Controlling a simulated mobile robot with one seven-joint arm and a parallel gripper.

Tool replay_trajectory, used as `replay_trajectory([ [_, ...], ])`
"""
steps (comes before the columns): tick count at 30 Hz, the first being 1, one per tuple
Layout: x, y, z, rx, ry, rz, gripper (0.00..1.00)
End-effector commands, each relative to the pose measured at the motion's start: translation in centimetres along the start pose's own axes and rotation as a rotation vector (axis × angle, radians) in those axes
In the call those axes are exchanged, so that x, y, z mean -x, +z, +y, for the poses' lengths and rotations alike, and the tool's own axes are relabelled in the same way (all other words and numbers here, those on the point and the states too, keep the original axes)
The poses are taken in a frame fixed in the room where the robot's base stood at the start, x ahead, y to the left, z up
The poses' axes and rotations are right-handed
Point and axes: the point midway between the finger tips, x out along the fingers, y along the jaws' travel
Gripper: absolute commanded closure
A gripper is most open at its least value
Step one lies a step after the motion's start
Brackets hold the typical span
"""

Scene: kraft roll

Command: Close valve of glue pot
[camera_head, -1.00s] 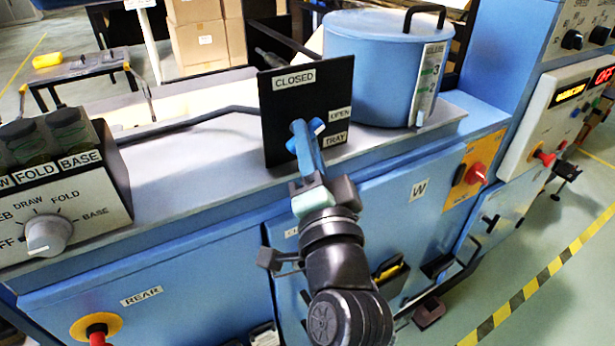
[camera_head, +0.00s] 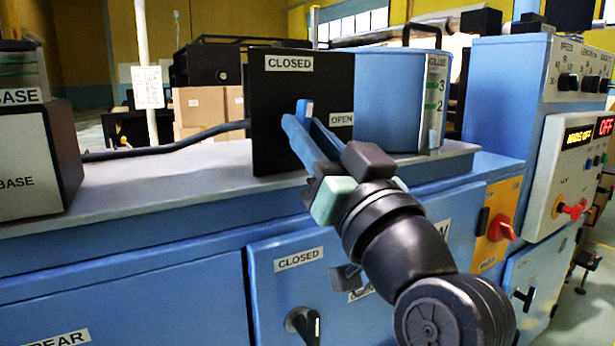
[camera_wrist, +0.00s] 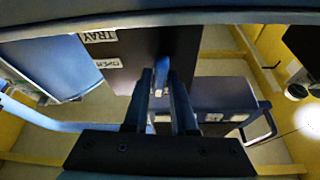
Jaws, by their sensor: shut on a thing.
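The glue pot (camera_head: 385,95) is a blue cylinder with a black top handle and a level strip, standing behind a black valve plate (camera_head: 285,95). A small blue valve lever (camera_head: 307,106) with a pale face stands out from the plate, tilted close to upright. My gripper (camera_head: 302,122) has its two blue fingers shut on the lever. The wrist view shows the lever (camera_wrist: 159,86) between the fingertips (camera_wrist: 161,82). The lever's pivot is hidden.
A grey ledge (camera_head: 180,185) runs along the blue machine. Red knobs (camera_head: 502,228) and a control panel (camera_head: 575,150) are at the right. Boxes stand behind.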

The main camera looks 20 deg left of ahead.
Motion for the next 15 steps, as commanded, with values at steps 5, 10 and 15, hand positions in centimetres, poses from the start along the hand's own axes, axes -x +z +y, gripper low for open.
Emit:
replay_trajectory([
  [5, 0.16, 0.45, 0.18, 0.088, -0.036, -0.002, 1.0],
  [10, 0.06, 0.28, 0.14, 0.137, -0.057, -0.003, 1.0],
  [15, -0.02, 0.2, 0.11, 0.158, -0.067, -0.005, 1.0],
])
